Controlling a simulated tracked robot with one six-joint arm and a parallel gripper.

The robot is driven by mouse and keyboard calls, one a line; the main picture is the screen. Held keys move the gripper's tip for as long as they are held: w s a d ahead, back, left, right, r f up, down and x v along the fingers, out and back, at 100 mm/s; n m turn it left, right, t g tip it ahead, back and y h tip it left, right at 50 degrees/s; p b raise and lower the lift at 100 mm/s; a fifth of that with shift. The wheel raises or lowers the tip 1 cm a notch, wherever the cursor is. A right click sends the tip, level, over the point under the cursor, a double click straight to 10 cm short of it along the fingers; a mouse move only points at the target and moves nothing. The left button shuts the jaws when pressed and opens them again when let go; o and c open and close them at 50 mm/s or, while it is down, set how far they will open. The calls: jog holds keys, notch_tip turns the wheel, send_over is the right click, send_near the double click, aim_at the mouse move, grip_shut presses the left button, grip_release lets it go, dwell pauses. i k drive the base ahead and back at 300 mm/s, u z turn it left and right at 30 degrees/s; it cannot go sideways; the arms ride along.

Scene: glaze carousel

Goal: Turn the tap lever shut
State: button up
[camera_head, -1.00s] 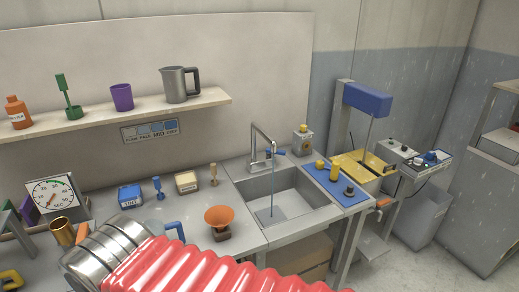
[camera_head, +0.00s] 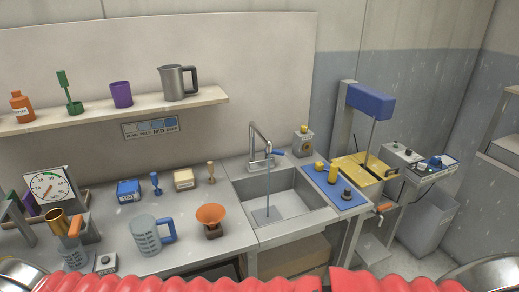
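The metal tap (camera_head: 257,140) stands at the back rim of the sink (camera_head: 284,227), with a tall, bent spout. Its small blue lever (camera_head: 278,152) sticks out to the right at the tap's base. A thin blue stream of water (camera_head: 268,190) runs from the spout down into the basin. Red ribbed parts of my own arm cross the bottom edge of the picture, well in front of the sink and apart from the tap. My gripper cannot be made out in this view.
Right of the sink lies a blue mat (camera_head: 352,198) with several small knobbed pieces. A yellow-and-grey bottle (camera_head: 302,141) stands behind it. An orange bowl on a stand (camera_head: 211,216) and a measuring jug (camera_head: 146,236) stand left of the sink. A shelf (camera_head: 150,106) runs above.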

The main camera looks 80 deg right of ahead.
aim_at(280, 152)
jog(key=u, duration=0.6)
jog(key=k, duration=2.05)
jog(key=z, duration=1.85)
